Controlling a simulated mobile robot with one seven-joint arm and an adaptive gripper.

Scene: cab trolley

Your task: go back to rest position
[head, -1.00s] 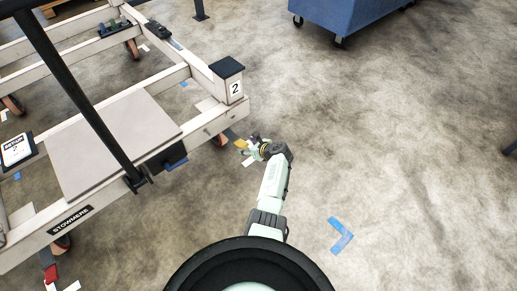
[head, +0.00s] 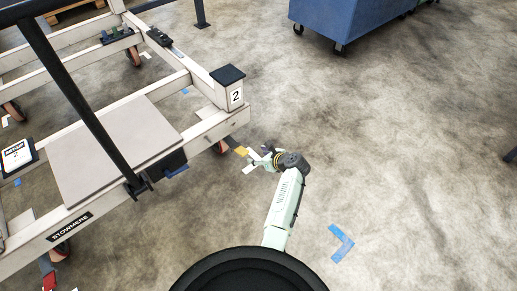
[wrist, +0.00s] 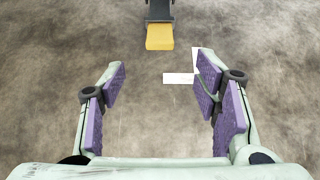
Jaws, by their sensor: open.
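My gripper (head: 262,158) is just to the right of the trolley's near corner in the head view, over bare floor. The white-framed trolley (head: 215,127) stands at the left, with a corner post (head: 235,95) marked 2. A yellow-ended pedal (head: 241,151) sticks out low from the trolley near my fingertips. This yellow pedal (wrist: 160,37) lies ahead of the fingers in the wrist view, apart from them.
A flat grey panel (head: 118,150) and a black bar (head: 83,100) are on the trolley. White tape (wrist: 179,78) marks the floor by the pedal. Blue tape (head: 341,243) lies at the lower right. A blue bin (head: 352,22) stands at the back.

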